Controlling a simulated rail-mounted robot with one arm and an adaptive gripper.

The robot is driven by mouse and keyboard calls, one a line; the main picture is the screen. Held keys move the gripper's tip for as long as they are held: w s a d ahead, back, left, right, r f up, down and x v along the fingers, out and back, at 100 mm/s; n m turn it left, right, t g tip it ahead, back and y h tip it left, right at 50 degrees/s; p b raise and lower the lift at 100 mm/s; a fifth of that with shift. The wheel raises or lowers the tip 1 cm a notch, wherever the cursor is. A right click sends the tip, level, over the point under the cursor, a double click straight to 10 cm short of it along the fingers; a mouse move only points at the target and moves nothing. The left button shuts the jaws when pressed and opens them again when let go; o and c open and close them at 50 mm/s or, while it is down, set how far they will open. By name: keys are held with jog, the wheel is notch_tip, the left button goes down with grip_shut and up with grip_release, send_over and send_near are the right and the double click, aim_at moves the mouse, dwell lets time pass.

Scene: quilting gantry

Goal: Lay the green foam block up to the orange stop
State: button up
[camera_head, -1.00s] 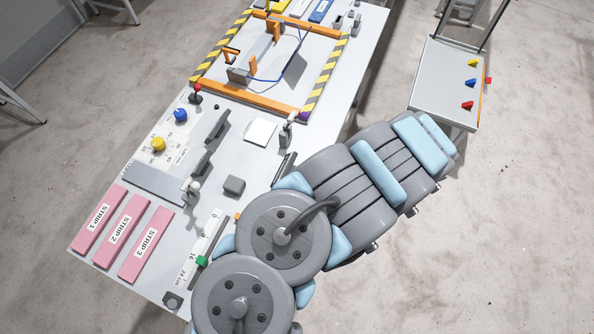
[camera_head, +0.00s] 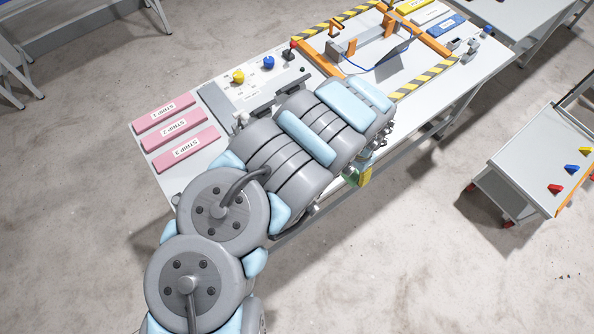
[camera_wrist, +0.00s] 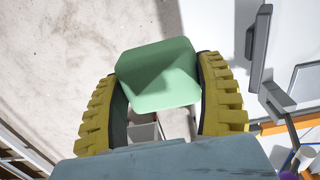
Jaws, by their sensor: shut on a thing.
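The green foam block (camera_wrist: 158,78) is between the two yellow ribbed fingers of my gripper (camera_wrist: 160,92) in the wrist view. The fingers are shut on its sides. Floor and part of the white table (camera_wrist: 215,45) show behind the block. In the head view my gripper (camera_head: 362,176) is small, at the table's near long edge, partly hidden behind my arm. A bit of green shows there too.
Three pink strips (camera_head: 180,123) lie at the table's left end. Yellow and blue knobs (camera_head: 268,62) and an orange frame with hazard stripes (camera_head: 425,81) stand farther back. A cart (camera_head: 520,165) with red, blue and yellow pieces stands apart at right, with bare floor between.

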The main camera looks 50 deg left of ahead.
jog(key=s+a+f+b, duration=0.1)
jog(key=s+a, duration=0.4)
jog(key=a, duration=0.4)
jog(key=s+a+b, duration=0.2)
jog(key=s+a, duration=0.4)
jog(key=a, duration=0.4)
jog(key=s+a+b, duration=0.1)
jog(key=s+a, duration=0.6)
jog(key=s, duration=0.3)
jog(key=s+a+b, duration=0.2)
jog(key=s+a, duration=0.6)
jog(key=s, duration=0.2)
jog(key=w+d+f, duration=0.2)
jog(key=w+f, duration=0.1)
jog(key=w+d+f, duration=0.2)
jog(key=w+f, duration=0.1)
jog(key=w, duration=0.1)
jog(key=w+d+f+p, duration=0.1)
jog(key=w+d+f, duration=0.2)
jog(key=w, duration=0.1)
jog(key=shift+f, duration=0.2)
jog(key=shift+w+d+f, duration=0.2)
jog(key=shift+w+f, duration=0.05)
jog(key=shift+f, duration=0.2)
jog(key=shift+w+d+f, duration=0.2)
jog(key=shift+w+f, duration=0.05)
jog(key=shift+f, duration=0.15)
jog(key=shift+a+f, duration=0.1)
jog(key=shift+f, duration=1.15)
